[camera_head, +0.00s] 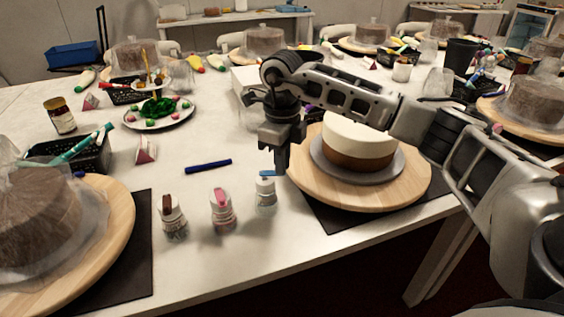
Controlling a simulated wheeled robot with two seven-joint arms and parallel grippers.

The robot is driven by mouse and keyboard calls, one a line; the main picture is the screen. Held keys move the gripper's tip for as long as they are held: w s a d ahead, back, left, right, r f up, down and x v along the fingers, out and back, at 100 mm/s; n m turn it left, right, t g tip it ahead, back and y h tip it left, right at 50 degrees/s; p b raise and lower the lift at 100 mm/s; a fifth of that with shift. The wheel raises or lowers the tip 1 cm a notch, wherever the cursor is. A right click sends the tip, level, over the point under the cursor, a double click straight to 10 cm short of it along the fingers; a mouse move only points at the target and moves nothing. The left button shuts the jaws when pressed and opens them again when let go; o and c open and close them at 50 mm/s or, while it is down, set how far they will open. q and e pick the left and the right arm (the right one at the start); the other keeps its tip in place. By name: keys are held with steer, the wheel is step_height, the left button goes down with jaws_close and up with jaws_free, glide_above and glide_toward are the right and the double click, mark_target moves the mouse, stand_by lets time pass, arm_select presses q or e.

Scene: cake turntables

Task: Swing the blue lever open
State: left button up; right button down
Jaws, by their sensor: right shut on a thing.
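The blue lever (265,174) is the small blue flip top on a white bottle (265,193), which stands upright near the table's front edge. My right gripper (279,167) points down from above, with its fingertips at the right end of the lever. It is shut on the lever; the fingers hide part of it, so its exact angle is hard to tell. My left gripper is not in view.
Beside the bottle stand a pink-topped bottle (221,211) and a brown-topped bottle (172,216). A dark blue marker (208,166) lies behind them. A cake (358,146) on a wooden turntable (405,196) stands close to the right; a covered cake (35,225) is at left.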

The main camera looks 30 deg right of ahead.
steer(key=shift+w+d+n, duration=0.1)
steer(key=shift+w+n, duration=0.15)
steer(key=shift+n, duration=0.35)
stand_by(0.7)
steer(key=c, duration=1.5)
jaws_free()
step_height(320, 180, up, 16)
steer(key=p, duration=0.1)
steer(key=shift+p, duration=0.35)
steer(key=shift+s, duration=0.1)
